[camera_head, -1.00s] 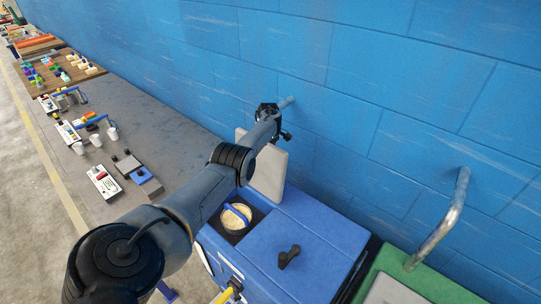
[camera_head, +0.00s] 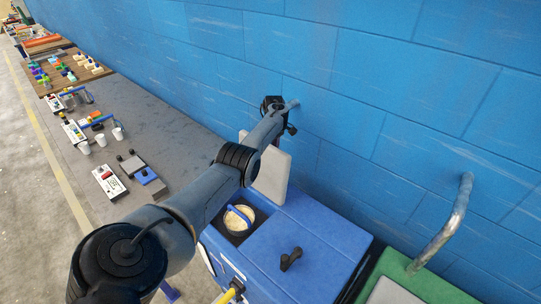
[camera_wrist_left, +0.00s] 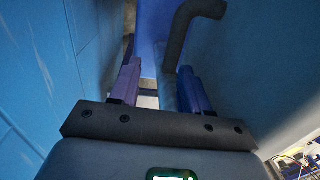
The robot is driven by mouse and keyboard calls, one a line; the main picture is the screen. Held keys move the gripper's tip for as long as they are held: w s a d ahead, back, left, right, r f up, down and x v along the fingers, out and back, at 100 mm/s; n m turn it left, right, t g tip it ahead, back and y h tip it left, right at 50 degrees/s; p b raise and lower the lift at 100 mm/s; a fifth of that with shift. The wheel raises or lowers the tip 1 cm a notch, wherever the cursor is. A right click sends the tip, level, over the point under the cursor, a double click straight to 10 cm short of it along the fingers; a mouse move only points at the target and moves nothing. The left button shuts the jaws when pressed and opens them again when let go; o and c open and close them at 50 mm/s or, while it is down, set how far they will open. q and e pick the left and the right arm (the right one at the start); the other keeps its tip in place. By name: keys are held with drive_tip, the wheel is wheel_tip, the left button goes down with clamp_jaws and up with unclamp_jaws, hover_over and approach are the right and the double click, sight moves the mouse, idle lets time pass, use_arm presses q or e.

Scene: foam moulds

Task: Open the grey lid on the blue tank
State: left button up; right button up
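The blue tank (camera_head: 310,237) stands against the blue wall in the head view. Its grey lid (camera_head: 273,176) is tipped up steeply at the back left, beside an uncovered opening. A grey panel (camera_wrist_left: 250,65), seemingly the lid, fills the right side. My right gripper is out of view.
A round container (camera_head: 238,217) with pale contents and a blue handle sits in the opening. A black knob (camera_head: 290,257) stands on the tank's blue top. A metal pipe handle (camera_head: 450,225) rises at the right. A grey table (camera_head: 140,128) with small items extends left.

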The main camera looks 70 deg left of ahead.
use_arm(q)
wheel_tip(320, 180, up, 6)
drive_tip(key=shift+w+a, duration=0.15)
drive_tip(key=shift+r, duration=0.1)
idle(0.5)
